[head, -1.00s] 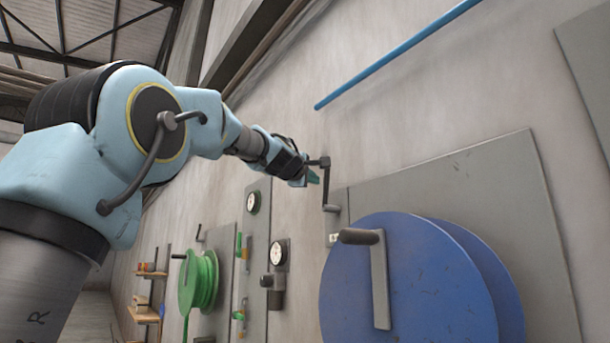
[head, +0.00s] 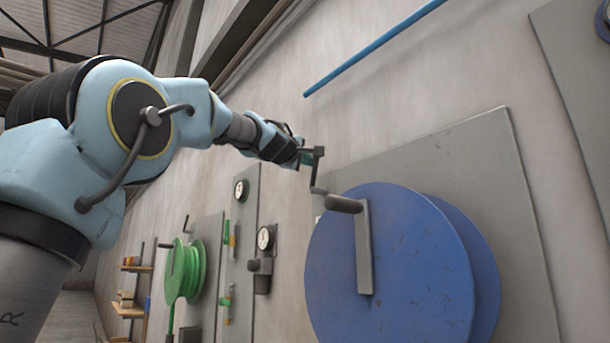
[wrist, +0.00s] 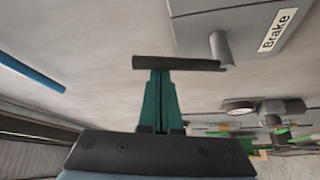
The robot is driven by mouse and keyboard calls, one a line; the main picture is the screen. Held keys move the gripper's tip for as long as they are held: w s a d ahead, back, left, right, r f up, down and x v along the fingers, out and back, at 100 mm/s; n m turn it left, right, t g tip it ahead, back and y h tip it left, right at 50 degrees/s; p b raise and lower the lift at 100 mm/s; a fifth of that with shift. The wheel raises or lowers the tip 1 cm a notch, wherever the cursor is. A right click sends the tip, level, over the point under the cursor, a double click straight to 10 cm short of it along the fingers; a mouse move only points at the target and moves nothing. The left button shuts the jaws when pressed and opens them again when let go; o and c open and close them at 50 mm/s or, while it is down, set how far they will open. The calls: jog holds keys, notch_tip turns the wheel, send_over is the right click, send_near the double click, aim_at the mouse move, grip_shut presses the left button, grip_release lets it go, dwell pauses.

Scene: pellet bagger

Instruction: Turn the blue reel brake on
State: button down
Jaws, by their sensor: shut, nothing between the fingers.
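The blue reel (head: 390,270) is mounted on a grey wall panel, with a crank handle (head: 364,245) on its face. A dark brake lever (head: 317,172) sticks out from the wall just above the reel's upper left. My gripper (head: 306,159) is at the lever's outer end. In the wrist view the teal fingers (wrist: 160,100) are shut and empty, with their tips against or very close to the dark handle bar (wrist: 178,63); contact cannot be told for sure. A "Brake" label (wrist: 278,30) shows beside the lever's round pivot post (wrist: 220,48).
A green reel (head: 186,270) and a panel with gauges (head: 265,238) and valves are on the wall to the left. A blue pipe (head: 375,48) runs along the wall above. Shelves (head: 130,290) stand far left. The wall between pipe and lever is bare.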

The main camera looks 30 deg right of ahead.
jog(key=m+b, duration=0.1)
jog(key=b, duration=0.1)
jog(key=s+m+h+b, duration=0.1)
jog(key=b, duration=0.2)
jog(key=shift+s+d+f+m, duration=0.15)
jog(key=shift+s+f+m, duration=0.1)
jog(key=shift+f+m, duration=0.05)
jog(key=shift+r, duration=0.15)
